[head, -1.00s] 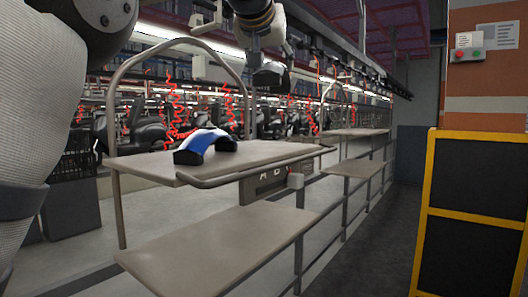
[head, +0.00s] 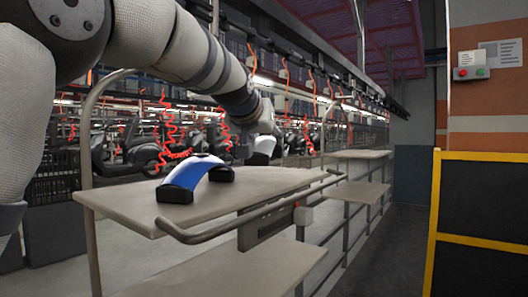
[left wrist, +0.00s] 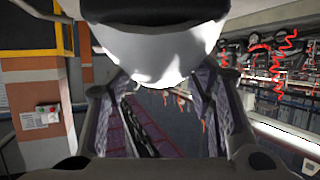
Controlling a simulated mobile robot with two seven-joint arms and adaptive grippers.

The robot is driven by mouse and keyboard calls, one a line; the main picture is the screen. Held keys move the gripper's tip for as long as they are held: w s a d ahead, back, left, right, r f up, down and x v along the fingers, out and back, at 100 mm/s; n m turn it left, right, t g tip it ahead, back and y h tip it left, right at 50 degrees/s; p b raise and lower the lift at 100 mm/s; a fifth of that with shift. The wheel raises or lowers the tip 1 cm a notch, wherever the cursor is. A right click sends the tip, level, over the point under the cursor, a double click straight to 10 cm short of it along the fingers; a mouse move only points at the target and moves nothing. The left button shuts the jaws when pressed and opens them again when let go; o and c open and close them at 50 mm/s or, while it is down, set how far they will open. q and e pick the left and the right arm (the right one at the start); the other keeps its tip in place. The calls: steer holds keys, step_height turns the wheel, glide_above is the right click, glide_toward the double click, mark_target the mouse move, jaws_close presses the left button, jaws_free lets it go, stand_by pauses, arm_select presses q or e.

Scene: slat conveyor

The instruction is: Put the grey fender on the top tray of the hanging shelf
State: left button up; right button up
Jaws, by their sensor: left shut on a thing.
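My left gripper (head: 262,130) is at the end of the arm reaching in from the left, over the far side of the top tray (head: 285,180) of the hanging shelf. It is shut on the grey fender (head: 264,147), a pale curved piece with a dark end. In the left wrist view the fender (left wrist: 160,50) fills the top, between the two fingers. In the head view it is mostly hidden by the hand, and I cannot tell whether it touches the tray. A blue and white fender (head: 200,172) with black ends lies on the tray's left part. My right gripper is not in view.
A bent tube frame (head: 86,150) rises at the tray's left, and a rail (head: 255,215) runs along its front edge. A lower tray (head: 225,270) is below. The top tray's front right part is clear. A yellow-framed dark panel (head: 432,220) stands at the right.

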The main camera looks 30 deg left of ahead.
arm_select(q)
steer(key=f, duration=0.3)
steer(key=shift+w+a+f, duration=0.15)
steer(key=shift+w, duration=0.25)
steer(key=shift+s+r, duration=0.2)
steer(key=shift+s, duration=0.35)
steer(key=shift+w+f, duration=0.25)
steer(key=o, duration=1.4)
steer(key=shift+c, duration=0.2)
steer(key=shift+o, duration=0.3)
steer(key=shift+s, duration=0.1)
steer(key=shift+r, duration=0.15)
